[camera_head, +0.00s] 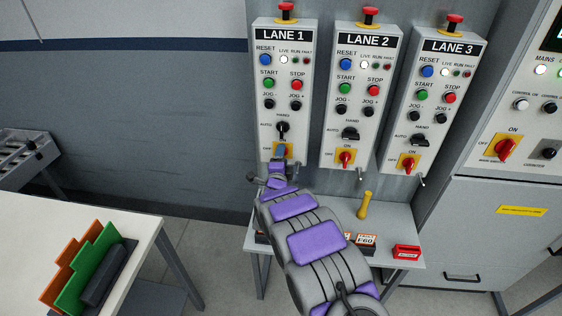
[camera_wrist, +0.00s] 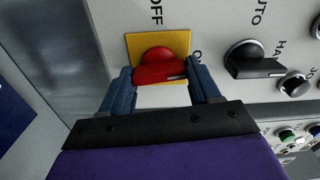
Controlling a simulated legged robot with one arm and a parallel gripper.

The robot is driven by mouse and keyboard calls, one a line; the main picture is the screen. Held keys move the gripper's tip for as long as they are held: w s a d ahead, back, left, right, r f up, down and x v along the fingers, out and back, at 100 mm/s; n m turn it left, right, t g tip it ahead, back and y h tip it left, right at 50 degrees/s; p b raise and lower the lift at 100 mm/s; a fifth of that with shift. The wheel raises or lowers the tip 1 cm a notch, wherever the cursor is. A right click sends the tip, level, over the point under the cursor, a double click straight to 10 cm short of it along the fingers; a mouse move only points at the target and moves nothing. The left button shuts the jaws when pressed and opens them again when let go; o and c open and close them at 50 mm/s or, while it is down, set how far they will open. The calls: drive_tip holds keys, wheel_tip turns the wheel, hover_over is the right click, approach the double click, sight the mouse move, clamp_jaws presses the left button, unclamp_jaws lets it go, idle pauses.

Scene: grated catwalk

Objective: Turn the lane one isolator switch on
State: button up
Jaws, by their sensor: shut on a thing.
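The lane one isolator switch is a red rotary knob (camera_wrist: 158,66) on a yellow plate (camera_wrist: 180,42), low on the LANE 1 panel (camera_head: 285,70). In the wrist view its bar lies roughly sideways, with a pale mark at its right end, on the side of the partly hidden ON label. OFF is printed above the plate there. My gripper (camera_wrist: 162,76) has one blue finger at each side of the knob and is shut on it. In the head view my gripper (camera_head: 281,152) covers most of this switch; a bit of yellow plate shows.
A black HAND/AUTO selector (camera_wrist: 254,62) sits close to my right finger in the wrist view. The LANE 2 panel (camera_head: 361,70) and LANE 3 panel (camera_head: 442,75) stand to the right. A low bench (camera_head: 400,220) with a red lock stands below; a white table (camera_head: 120,230) is at left.

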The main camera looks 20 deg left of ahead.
drive_tip(key=shift+d+f+m+b, duration=0.15)
drive_tip(key=shift+f+m+b, duration=0.15)
drive_tip(key=shift+m, duration=0.4)
drive_tip(key=o, duration=1.1)
drive_tip(key=shift+w, duration=0.15)
drive_tip(key=shift+c, duration=0.2)
drive_tip(key=shift+r, duration=0.15)
drive_tip(key=p+v, duration=0.1)
drive_tip(key=v, duration=1.6)
drive_tip(key=shift+s+p, duration=0.2)
drive_tip(key=shift+p, duration=0.2)
